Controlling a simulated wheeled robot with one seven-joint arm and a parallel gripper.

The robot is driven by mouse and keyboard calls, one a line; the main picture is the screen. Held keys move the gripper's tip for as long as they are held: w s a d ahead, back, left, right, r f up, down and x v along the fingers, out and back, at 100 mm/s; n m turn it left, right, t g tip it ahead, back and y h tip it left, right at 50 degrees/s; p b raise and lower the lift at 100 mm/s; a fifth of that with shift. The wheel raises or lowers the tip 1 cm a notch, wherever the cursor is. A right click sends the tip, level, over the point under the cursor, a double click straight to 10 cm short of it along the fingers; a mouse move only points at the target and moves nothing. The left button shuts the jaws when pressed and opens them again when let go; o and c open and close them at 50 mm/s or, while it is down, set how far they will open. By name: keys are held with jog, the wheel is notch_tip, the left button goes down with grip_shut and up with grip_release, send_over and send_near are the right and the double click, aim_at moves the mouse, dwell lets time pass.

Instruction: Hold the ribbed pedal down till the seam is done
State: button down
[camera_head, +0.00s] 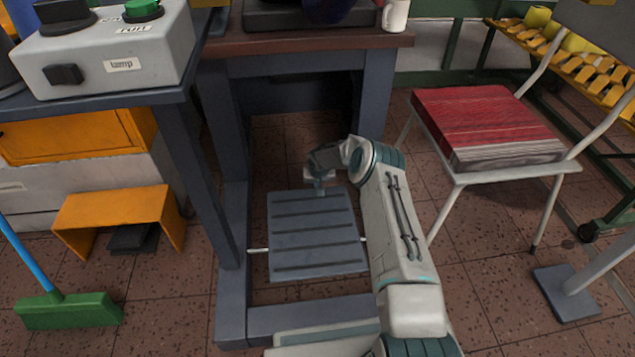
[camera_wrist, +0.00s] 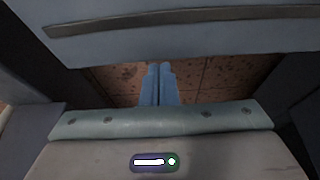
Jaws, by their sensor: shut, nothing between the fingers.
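The ribbed pedal (camera_head: 313,240) is a flat blue-grey plate with dark cross ribs, on a thin rod low in the frame under the brown-topped table. Part of it, with one dark rib, fills the top of the wrist view (camera_wrist: 185,17). My gripper (camera_head: 319,188) is at the pedal's far edge in the head view. Its blue fingers are shut together with nothing between them in the wrist view (camera_wrist: 160,68), their tips close below the pedal's edge in the picture. I cannot tell whether they touch it. The seam is not in view.
A grey control box (camera_head: 115,50) with a green button stands on the left bench. An orange stool (camera_head: 120,218) straddles a small dark pedal (camera_head: 133,238). A chair with a red-topped stack (camera_head: 487,118) stands right.

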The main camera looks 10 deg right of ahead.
jog(key=shift+s+d+f, duration=0.15)
jog(key=shift+s+f, duration=0.3)
jog(key=shift+f, duration=0.15)
jog(key=r+p, duration=0.1)
jog(key=r, duration=0.1)
jog(key=r+p, duration=0.1)
jog(key=r, duration=0.1)
jog(key=r+p, duration=0.1)
jog(key=r, duration=0.1)
jog(key=shift+w, duration=0.4)
jog(key=w+p+v, duration=0.2)
jog(key=p+v, duration=0.2)
jog(key=v, duration=0.4)
jog(key=shift+v, duration=0.75)
jog(key=shift+w+a+r, duration=0.1)
jog(key=shift+w+a, duration=0.05)
jog(key=shift+a, duration=0.05)
jog(key=s+d+r+p, duration=0.1)
jog(key=s+d+r, duration=0.3)
jog(key=d, duration=0.5)
jog(key=shift+s+r+p, duration=0.4)
jog(key=shift+s, duration=0.2)
